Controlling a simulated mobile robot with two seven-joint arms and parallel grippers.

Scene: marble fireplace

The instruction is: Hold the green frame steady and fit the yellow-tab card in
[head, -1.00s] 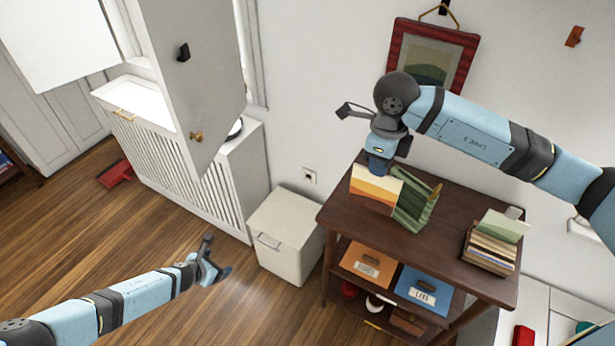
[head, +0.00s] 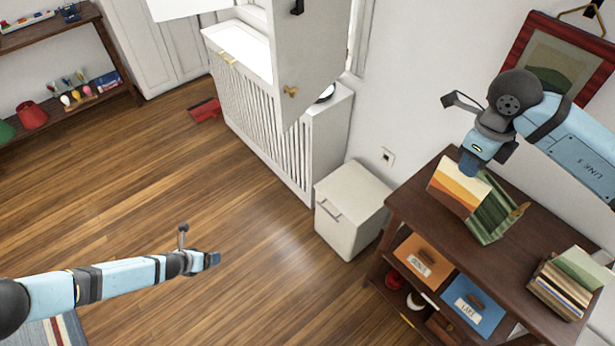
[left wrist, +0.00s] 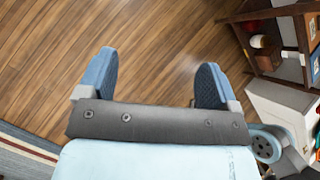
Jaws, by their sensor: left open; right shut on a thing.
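My right gripper (head: 470,163) is shut on the upper edge of a card with white, yellow and orange bands (head: 457,187). I cannot make out a yellow tab on it. The green frame (head: 497,212) stands on the dark wooden shelf unit (head: 540,235), right behind and beside the card; the two overlap in the head view, and I cannot tell whether the card is inside it. My left gripper (head: 198,245) is open and empty over the bare floor, well left of the frame. Its two separated fingers show in the left wrist view (left wrist: 157,65).
A stack of cards (head: 565,285) lies on the shelf unit's right part. Orange (head: 424,257) and blue (head: 473,305) labelled boxes sit below. A white box (head: 350,210) stands on the floor left of the unit. A cabinet door (head: 305,50) hangs open. Floor in the middle is clear.

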